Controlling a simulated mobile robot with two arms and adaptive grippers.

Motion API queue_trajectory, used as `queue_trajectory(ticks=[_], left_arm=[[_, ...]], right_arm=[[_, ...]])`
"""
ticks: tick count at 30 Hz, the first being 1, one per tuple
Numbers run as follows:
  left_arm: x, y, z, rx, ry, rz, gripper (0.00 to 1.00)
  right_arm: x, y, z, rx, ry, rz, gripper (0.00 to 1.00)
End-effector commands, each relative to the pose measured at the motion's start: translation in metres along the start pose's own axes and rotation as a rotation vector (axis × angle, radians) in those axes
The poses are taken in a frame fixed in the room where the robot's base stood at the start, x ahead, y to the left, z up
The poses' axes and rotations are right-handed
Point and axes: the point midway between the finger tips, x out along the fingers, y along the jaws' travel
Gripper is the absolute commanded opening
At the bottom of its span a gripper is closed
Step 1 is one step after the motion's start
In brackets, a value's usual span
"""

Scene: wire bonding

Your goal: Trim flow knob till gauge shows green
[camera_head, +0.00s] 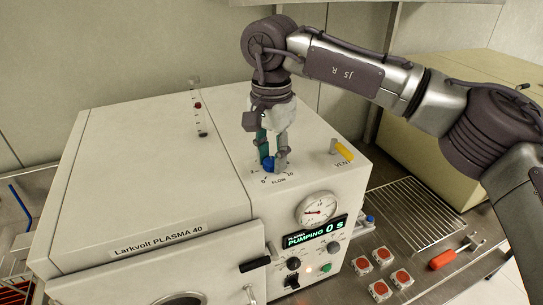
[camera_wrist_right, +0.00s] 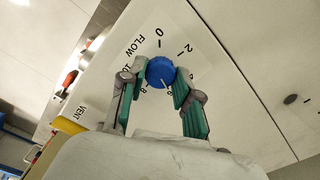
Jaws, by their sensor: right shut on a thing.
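The blue flow knob (camera_head: 268,163) sits on top of the white plasma machine, on a printed FLOW scale. It also shows in the right wrist view (camera_wrist_right: 160,71), with numbers around it. My right gripper (camera_head: 274,160) reaches down from above and is shut on the knob, one green-padded finger on each side. A pale line on the knob points roughly between 6 and 8. The round gauge (camera_head: 317,208) on the front panel has a white face and a needle; I cannot make out a green zone. A clear upright tube (camera_head: 198,108) with a red bead stands further back. My left gripper is not in view.
The yellow VENT lever (camera_head: 343,151) stands right of the knob. The display (camera_head: 315,231) reads PLASMA PUMPING 0 s. Several red-topped square pieces (camera_head: 380,290), a wire rack (camera_head: 413,214) and a red-handled tool (camera_head: 443,260) lie on the bench at right.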

Motion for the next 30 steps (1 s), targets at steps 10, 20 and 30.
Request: queue_trajectory(ticks=[10, 20, 30], left_arm=[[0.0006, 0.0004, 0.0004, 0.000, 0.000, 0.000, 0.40], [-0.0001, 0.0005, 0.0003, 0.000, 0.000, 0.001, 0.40], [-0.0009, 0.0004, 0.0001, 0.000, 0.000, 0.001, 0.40]], right_arm=[[-0.0025, -0.0011, -0.0005, -0.326, 0.002, -0.006, 0.00], [-0.0032, -0.0012, -0.0004, -0.609, 0.003, -0.005, 0.00], [-0.0033, -0.0014, -0.0004, -0.786, 0.005, -0.006, 0.00]])
